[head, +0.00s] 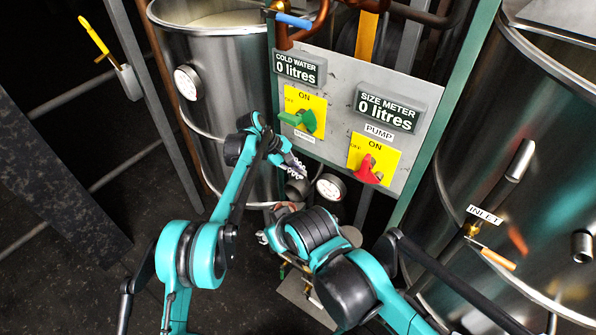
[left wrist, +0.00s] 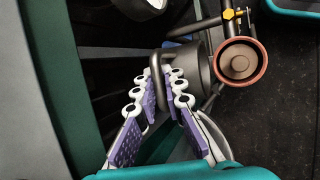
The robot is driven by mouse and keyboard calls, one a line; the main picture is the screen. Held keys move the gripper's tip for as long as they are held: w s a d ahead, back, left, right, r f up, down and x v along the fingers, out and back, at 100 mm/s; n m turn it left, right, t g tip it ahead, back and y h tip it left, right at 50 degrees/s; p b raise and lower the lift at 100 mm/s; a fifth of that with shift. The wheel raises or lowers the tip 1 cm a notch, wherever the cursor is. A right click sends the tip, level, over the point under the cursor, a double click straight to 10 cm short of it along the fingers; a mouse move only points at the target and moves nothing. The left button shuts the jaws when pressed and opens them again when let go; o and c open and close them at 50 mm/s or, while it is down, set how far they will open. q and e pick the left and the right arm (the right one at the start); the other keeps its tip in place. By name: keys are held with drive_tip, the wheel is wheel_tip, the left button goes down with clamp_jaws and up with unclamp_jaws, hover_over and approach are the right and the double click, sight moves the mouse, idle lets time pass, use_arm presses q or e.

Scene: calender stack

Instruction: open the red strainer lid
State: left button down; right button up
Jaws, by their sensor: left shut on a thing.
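My left gripper (head: 293,166) is beside the dark strainer body (head: 297,188) below the control panel. In the left wrist view, my left gripper (left wrist: 162,108) has its purple pads on both sides of a dark loop handle (left wrist: 155,80). The handle joins a dark grey round part (left wrist: 190,62), partly hidden by the fingers. A reddish-brown round rim (left wrist: 240,62) with a dark centre is just right of that part. I cannot tell which part is the red lid. My right gripper (head: 272,234) is low in the middle, its fingers mostly hidden by its own wrist.
A grey panel (head: 335,88) with a green knob (head: 299,120) and a red knob (head: 367,170) stands above. Steel tanks stand at the back left (head: 225,90) and right (head: 505,130). A round gauge (head: 331,187) sits close to the grippers. Dark floor is clear at lower left.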

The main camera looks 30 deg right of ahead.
use_arm(q)
drive_tip(key=shift+w+d+r, duration=0.1)
drive_tip(key=shift+w+d, duration=0.05)
drive_tip(key=shift+d, duration=0.1)
idle(0.3)
drive_tip(key=c, duration=1.6)
unclamp_jaws()
drive_tip(key=v, duration=1.2)
